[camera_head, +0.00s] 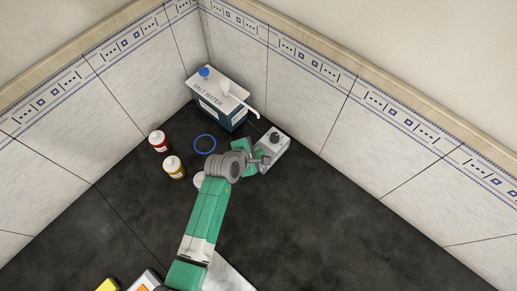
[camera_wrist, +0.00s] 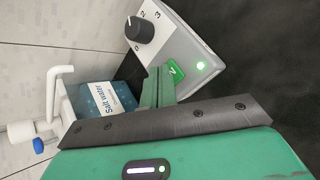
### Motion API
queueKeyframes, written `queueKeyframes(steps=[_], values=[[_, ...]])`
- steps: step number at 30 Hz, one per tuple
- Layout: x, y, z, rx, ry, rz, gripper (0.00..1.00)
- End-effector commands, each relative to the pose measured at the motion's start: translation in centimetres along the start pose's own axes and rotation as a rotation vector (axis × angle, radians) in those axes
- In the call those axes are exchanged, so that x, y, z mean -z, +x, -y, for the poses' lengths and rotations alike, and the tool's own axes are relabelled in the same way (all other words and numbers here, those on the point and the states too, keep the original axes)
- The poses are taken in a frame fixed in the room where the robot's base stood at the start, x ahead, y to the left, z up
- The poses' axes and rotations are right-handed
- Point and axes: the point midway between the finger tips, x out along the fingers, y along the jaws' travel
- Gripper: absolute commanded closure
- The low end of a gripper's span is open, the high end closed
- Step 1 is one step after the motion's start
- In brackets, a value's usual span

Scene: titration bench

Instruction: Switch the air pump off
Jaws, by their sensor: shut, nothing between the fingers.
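The air pump (camera_head: 274,147) is a small light-grey box with a black knob, standing near the right-hand wall. In the wrist view the air pump (camera_wrist: 178,42) shows the knob (camera_wrist: 139,29) with printed numbers, a lit green lamp (camera_wrist: 201,66) and a green switch (camera_wrist: 176,71). My gripper (camera_head: 262,159) is beside the pump's near face in the head view. In the wrist view the shut, empty fingers of my gripper (camera_wrist: 160,72) are right by the green switch and partly cover it. I cannot tell whether they touch it.
A salt water container (camera_head: 218,99) with a blue cap and white spout stands behind the pump, in the corner. A blue ring (camera_head: 204,144), a red bottle (camera_head: 158,141) and a yellow bottle (camera_head: 174,167) are to the left. The dark worktop (camera_head: 350,225) is clear at right.

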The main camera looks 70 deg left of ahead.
Motion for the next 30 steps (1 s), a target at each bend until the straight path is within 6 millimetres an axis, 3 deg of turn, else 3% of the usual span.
queueKeyframes(steps=[30], values=[[-0.46,-0.64,-0.43,0.001,0.0,0.0,1.0]])
